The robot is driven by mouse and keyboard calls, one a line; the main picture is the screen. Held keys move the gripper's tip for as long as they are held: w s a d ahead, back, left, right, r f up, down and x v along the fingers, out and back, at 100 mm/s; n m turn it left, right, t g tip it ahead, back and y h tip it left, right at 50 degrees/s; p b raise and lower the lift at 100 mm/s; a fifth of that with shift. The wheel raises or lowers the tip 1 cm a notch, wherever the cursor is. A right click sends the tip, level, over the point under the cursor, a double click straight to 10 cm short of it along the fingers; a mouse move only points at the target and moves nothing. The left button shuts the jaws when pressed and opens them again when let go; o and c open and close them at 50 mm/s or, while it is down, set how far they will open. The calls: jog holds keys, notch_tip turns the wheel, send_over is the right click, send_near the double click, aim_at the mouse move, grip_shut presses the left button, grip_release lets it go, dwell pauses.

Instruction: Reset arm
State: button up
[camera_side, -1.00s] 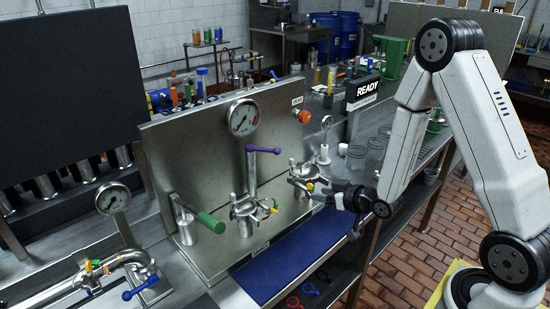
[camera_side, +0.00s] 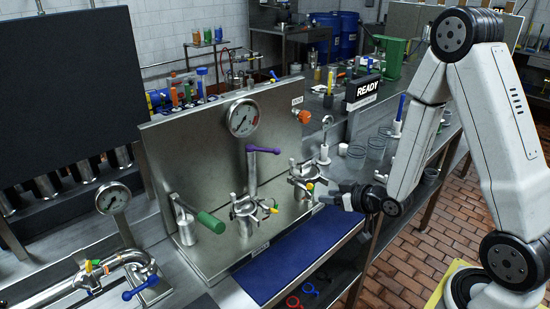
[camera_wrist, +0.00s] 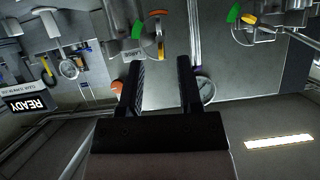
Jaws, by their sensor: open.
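My gripper (camera_side: 325,196) is in front of the steel valve panel, above the right part of the blue mat (camera_side: 280,262). In the wrist view its two dark fingers (camera_wrist: 161,66) are apart with nothing between them. It is just right of and below the right clamp fitting (camera_side: 302,180) with its yellow lever. A second clamp fitting (camera_side: 248,212) stands left of it. A purple-handled valve (camera_side: 263,150) rises behind. The wrist view is tilted.
A green-handled valve (camera_side: 211,222), a pressure gauge (camera_side: 243,118) and an orange knob (camera_side: 304,117) are on the panel side. A blue-handled pipe valve (camera_side: 140,287) is at lower left. Clear jars (camera_side: 357,157) and a READY sign (camera_side: 367,88) stand behind. Red and blue rings (camera_side: 293,301) lie on the lower shelf.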

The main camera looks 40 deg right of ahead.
jog(key=s+a+r+g, duration=0.4)
jog(key=s+a+g, duration=0.3)
jog(key=s+g, duration=0.3)
jog(key=shift+a, duration=0.2)
dwell(0.3)
